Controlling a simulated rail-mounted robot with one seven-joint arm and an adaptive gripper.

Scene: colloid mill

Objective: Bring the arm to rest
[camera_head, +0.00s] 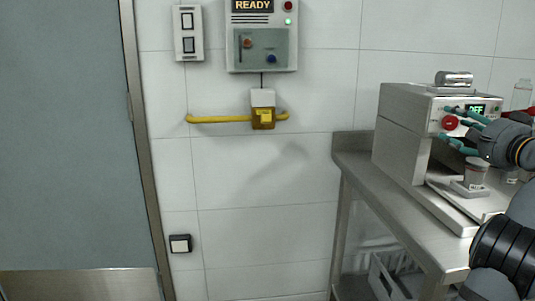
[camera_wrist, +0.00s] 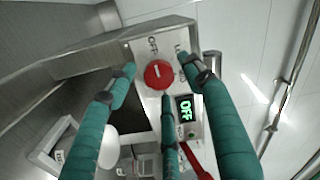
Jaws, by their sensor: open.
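My gripper (camera_head: 446,125) has teal fingers and is at the right of the head view, in front of the grey mill (camera_head: 402,135) on the steel table. In the wrist view my gripper (camera_wrist: 158,76) is open, its fingers spread around the red knob (camera_wrist: 158,74) on the mill's panel. Nothing is held between the fingers. The red knob also shows in the head view (camera_head: 450,122). The lit display (camera_wrist: 185,109) next to it reads OFF. I cannot tell whether any fingertip touches the knob or panel.
The steel table (camera_head: 354,153) has a raised back edge. A yellow rail (camera_head: 215,119) and a READY control box (camera_head: 262,47) are on the wall. The floor space left of the table looks clear.

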